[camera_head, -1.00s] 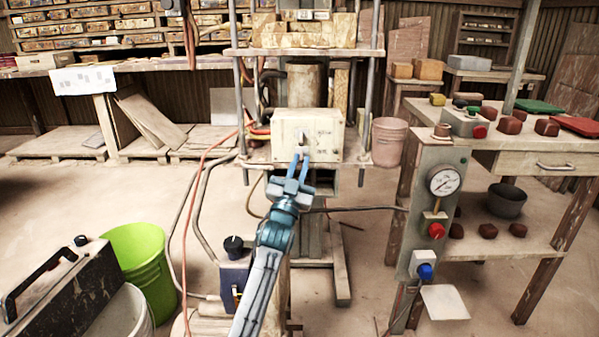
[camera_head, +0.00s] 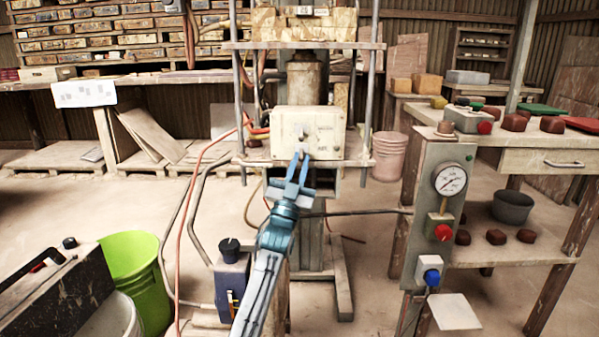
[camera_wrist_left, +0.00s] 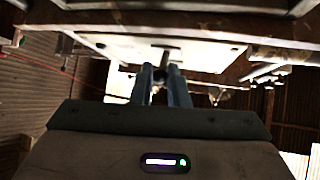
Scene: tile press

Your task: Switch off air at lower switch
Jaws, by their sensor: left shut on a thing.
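A cream switch box (camera_head: 322,122) is mounted on the press frame, with an upper switch (camera_head: 304,132) and a lower switch (camera_head: 301,150) on its front. My left gripper (camera_head: 301,158) reaches up to the lower switch from below, and its fingers are shut on it. In the left wrist view the two blue fingers (camera_wrist_left: 166,77) close around a small dark stem, the lower switch (camera_wrist_left: 166,58), under the pale box face (camera_wrist_left: 165,45). The fingertips partly hide the switch, so its exact setting cannot be told. My right gripper is not in view.
A side panel with a pressure gauge (camera_head: 450,180), a red knob (camera_head: 441,231) and a blue knob (camera_head: 431,277) stands right of the press. A blue-grey box with a black knob (camera_head: 231,247) sits low beside my arm. Hoses (camera_head: 187,215) hang left of the press.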

